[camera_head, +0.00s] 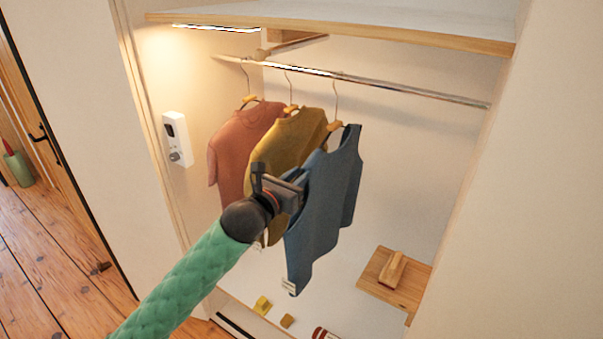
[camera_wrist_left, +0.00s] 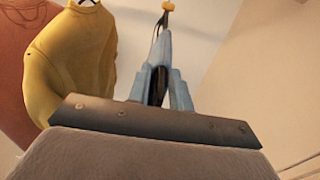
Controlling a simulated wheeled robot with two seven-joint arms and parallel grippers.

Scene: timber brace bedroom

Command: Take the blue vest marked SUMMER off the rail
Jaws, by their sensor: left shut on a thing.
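The blue vest (camera_head: 325,215) hangs from a hanger at the right end of the row of clothes on the rail (camera_head: 390,86). A small pale tag (camera_head: 289,287) shows at its lower hem; its writing is too small to read. My left gripper (camera_head: 298,190) is at the vest's left edge, shut on its cloth. In the left wrist view the blue vest (camera_wrist_left: 181,92) rises behind the gripper (camera_wrist_left: 155,120), its cloth narrow and folded. The vest's hanger hook is still over the rail. My right gripper is not in view.
A mustard top (camera_head: 290,145) and a rust top (camera_head: 238,148) hang close on the vest's left. A shelf (camera_head: 400,35) runs above the rail. A wooden board (camera_head: 375,272) and small items lie below. The rail's right part is free.

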